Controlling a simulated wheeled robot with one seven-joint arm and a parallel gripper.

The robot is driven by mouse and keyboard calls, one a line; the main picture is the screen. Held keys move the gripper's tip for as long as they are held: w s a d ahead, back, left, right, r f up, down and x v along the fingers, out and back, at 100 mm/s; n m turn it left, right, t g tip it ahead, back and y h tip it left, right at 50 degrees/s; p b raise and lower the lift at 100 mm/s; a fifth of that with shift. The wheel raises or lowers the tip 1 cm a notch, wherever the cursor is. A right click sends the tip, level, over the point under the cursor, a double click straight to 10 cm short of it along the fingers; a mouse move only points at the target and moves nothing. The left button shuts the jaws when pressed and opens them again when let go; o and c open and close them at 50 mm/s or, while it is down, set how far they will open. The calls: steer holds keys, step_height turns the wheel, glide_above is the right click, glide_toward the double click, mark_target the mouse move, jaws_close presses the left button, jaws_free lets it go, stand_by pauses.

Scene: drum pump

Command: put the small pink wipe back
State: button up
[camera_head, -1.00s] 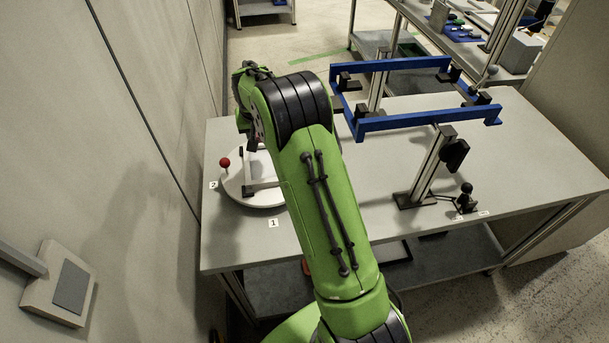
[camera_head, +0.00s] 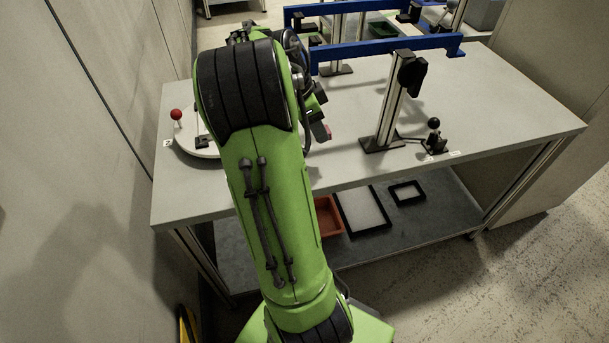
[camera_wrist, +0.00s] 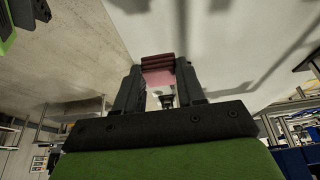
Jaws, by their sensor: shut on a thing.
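My gripper (camera_wrist: 160,85) is shut on the small pink wipe (camera_wrist: 157,66), which shows between the fingertips in the wrist view. In the head view, my green arm hides most of the gripper. A bit of the pink wipe (camera_head: 328,131) shows beside the dark gripper parts, over the table's left-middle part. I cannot tell how high it is held.
The grey table (camera_head: 480,120) carries a blue frame (camera_head: 390,53) on posts, a black-knobbed clamp (camera_head: 435,140) and a round white plate with a red knob (camera_head: 177,114). On the lower shelf are a red bin (camera_head: 327,216), a black-rimmed white tray (camera_head: 362,213) and a small black frame (camera_head: 407,193).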

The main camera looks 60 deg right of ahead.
mark_target(321, 164)
step_height(321, 164, down, 10)
steer(key=b, duration=0.3)
steer(key=shift+r+b, duration=0.1)
steer(key=shift+b, duration=0.2)
steer(key=o, duration=0.9)
steer(key=shift+o, duration=0.2)
